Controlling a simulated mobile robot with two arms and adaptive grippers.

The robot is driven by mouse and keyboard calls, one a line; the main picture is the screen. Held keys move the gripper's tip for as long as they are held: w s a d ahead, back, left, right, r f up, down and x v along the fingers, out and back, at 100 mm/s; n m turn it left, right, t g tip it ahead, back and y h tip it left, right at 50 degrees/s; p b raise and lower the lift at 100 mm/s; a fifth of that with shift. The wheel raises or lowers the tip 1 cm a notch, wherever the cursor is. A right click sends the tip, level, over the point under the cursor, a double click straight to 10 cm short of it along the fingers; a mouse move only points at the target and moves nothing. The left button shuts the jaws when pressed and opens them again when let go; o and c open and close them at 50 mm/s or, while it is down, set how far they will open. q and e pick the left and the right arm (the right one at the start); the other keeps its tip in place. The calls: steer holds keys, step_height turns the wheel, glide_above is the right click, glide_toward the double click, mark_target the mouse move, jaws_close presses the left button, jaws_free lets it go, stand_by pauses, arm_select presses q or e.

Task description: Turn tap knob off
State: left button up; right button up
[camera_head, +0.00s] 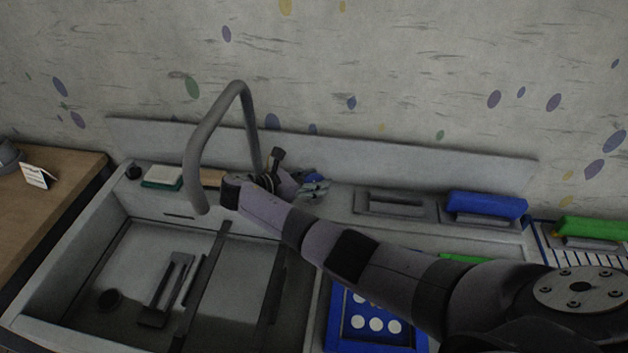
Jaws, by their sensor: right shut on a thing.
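The grey tap (248,115) stands at the back of the sink, its tall curved spout bending down over the basin. A short dark upright piece, which looks like the tap knob (277,158), shows beside the foot of the spout. My right arm reaches in from the lower right to the tap's base. My right gripper (308,186) is at the knob and shut on it; my own wrist hides most of the contact. Whether water runs cannot be told; no stream shows under the spout. My left gripper is out of view.
The sink basin (85,260) holds dark bars and a drain. On the back ledge are a green-and-white sponge (162,177) and a blue block (486,205). A green block (592,228) is at right. A blue tray (341,325) with white discs lies under my arm.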

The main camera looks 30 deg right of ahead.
steer(key=o, duration=1.2)
steer(key=shift+d, duration=0.1)
steer(key=v, duration=1.2)
